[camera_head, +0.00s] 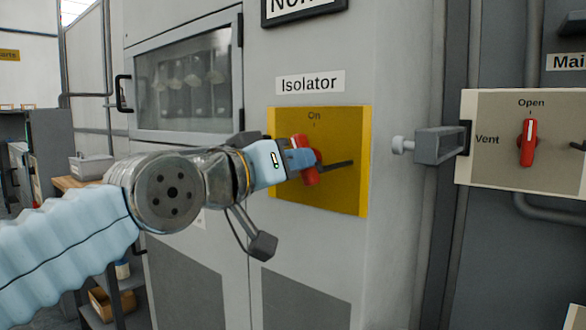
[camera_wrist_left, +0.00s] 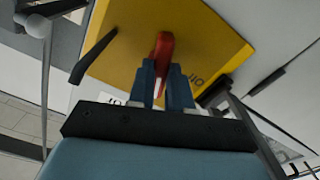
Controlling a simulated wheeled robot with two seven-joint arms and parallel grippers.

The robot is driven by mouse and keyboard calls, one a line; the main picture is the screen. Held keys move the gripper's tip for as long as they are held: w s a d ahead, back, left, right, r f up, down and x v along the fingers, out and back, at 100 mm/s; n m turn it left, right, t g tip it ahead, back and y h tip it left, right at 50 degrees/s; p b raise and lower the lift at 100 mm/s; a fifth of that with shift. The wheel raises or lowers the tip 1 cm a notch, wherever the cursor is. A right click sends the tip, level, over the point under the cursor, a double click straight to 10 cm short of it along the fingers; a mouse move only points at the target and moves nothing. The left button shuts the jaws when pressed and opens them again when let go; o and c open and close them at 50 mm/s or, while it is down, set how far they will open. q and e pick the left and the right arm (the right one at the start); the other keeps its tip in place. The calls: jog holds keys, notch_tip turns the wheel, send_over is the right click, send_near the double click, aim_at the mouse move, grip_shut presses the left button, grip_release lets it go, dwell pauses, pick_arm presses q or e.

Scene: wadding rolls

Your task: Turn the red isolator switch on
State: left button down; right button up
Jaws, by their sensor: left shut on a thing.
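The red isolator switch handle (camera_head: 307,160) sits on a yellow plate (camera_head: 340,195) under the "Isolator" label (camera_head: 310,82). The handle looks close to upright with a slight tilt, its top left of the "On" mark. My left gripper (camera_head: 298,160) reaches in from the left and is shut on the handle. In the left wrist view the red handle (camera_wrist_left: 162,48) stands between the two blue fingers (camera_wrist_left: 164,88), and the yellow plate (camera_wrist_left: 205,40) lies behind it. The fingers hide part of the handle. My right gripper is not in view.
A dark rod (camera_head: 336,164) sticks out at the right of the handle. A grey bracket with a bolt (camera_head: 438,146) stands out from the cabinet edge. Further right is a panel with a red Vent switch (camera_head: 528,143) at "Open". A windowed cabinet door (camera_head: 188,80) is at left.

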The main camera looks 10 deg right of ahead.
pick_arm(q)
jog(key=shift+f+m+b, duration=0.15)
jog(key=shift+m+b, duration=0.3)
jog(key=shift+m, duration=1.75)
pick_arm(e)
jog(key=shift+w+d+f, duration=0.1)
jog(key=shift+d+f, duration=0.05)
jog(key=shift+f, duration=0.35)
pick_arm(q)
jog(key=c, duration=1)
grip_release()
jog(key=shift+c, duration=0.2)
jog(key=b+v, duration=0.4)
jog(key=v, duration=0.9)
jog(key=shift+s+a, duration=0.25)
jog(key=shift+a, duration=0.05)
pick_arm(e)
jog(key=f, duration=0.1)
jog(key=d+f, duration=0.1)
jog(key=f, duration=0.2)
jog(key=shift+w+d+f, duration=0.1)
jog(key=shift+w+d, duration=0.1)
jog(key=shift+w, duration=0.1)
